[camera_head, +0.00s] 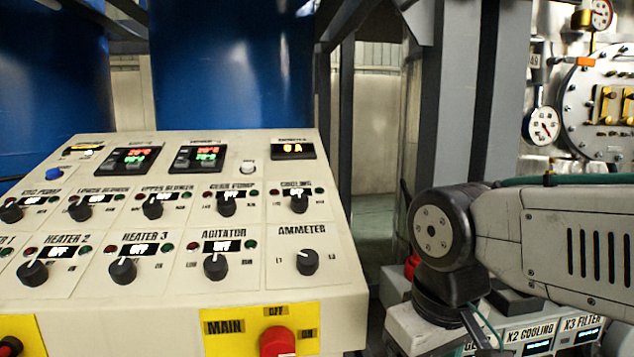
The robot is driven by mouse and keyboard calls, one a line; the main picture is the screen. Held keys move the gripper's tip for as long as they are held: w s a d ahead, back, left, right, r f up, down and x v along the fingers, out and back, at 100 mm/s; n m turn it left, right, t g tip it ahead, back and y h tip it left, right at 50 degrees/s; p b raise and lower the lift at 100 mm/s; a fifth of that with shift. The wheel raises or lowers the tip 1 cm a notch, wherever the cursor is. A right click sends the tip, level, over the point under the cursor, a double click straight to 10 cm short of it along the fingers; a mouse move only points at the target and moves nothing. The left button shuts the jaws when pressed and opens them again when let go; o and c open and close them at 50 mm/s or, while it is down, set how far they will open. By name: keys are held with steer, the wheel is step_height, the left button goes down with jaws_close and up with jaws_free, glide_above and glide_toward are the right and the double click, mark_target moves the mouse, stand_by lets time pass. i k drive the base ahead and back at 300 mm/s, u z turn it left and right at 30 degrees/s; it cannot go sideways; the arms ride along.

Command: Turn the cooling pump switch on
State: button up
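The sloped cream control panel (190,285) fills the left and middle of the head view. Its cooling knob (299,201) is a black rotary switch at the right end of the upper knob row, under a label reading "COOLING". A small display (297,191) sits just above the knob, between two indicator lamps; its text is too small to read surely. My arm (560,235) comes in from the right and bends downward at a round joint, to the right of the panel and apart from the knob. My gripper is not visible.
Other black knobs, such as the ammeter knob (307,262) and agitator knob (215,265), sit close by. A red main knob (277,341) is at the panel's lower edge. A grey post (455,100) stands behind my arm. Labelled boxes (530,333) are at lower right.

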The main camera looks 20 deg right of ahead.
mark_target(299, 202)
steer(key=z, duration=0.05)
steer(key=k, duration=1.05)
steer(key=u, duration=1.1)
steer(key=i, duration=1.3)
steer(key=z, duration=1)
